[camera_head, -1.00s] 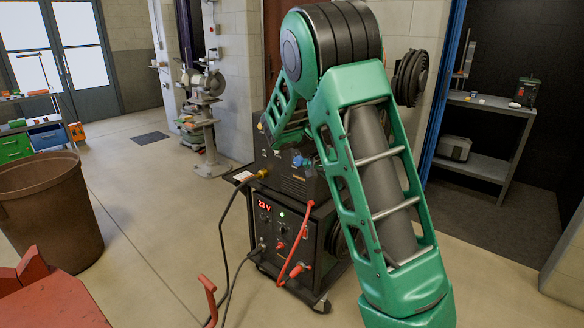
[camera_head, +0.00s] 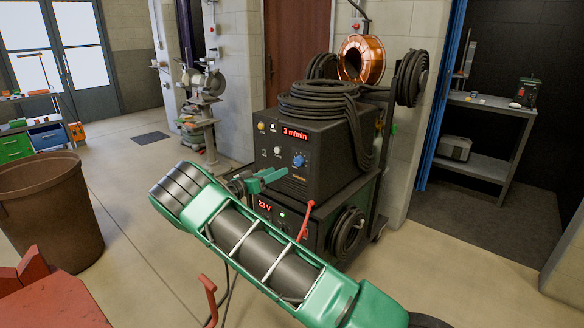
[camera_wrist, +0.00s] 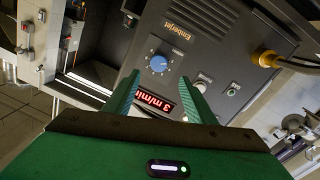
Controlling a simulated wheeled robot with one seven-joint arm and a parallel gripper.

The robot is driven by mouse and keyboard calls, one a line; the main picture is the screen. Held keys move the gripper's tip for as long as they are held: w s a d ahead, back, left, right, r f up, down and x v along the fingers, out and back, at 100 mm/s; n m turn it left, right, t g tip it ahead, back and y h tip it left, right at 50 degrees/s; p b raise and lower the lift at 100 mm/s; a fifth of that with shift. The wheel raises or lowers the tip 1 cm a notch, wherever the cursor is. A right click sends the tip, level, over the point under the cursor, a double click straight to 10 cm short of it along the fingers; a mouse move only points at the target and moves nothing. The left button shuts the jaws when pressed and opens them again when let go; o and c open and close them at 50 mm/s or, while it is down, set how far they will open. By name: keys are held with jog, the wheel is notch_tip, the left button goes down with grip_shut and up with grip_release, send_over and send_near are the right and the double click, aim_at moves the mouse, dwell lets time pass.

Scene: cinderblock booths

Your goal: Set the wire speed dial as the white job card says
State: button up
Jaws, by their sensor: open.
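The wire feeder (camera_head: 322,178) is a dark box on top of the welder, with a red display (camera_head: 295,133) reading 3 m/min. Its blue dial (camera_head: 298,160) is below the display; it also shows in the wrist view (camera_wrist: 158,63), beyond my fingertips. The dial's pointer is too small to read. My gripper (camera_head: 284,174) is open and empty, just in front of the feeder panel and a little below and left of the dial. In the wrist view my two green fingers (camera_wrist: 161,88) stand apart, not touching the dial. I cannot make out the white job card.
Coiled black hose (camera_head: 318,100) and a copper wire spool (camera_head: 360,60) sit above the feeder. A brown bin (camera_head: 50,215) and red surface (camera_head: 50,300) are at left.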

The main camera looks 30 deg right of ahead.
aim_at(297, 163)
jog(key=x, duration=1)
jog(key=shift+w+d, duration=0.1)
jog(key=shift+d, duration=0.2)
jog(key=c, duration=1)
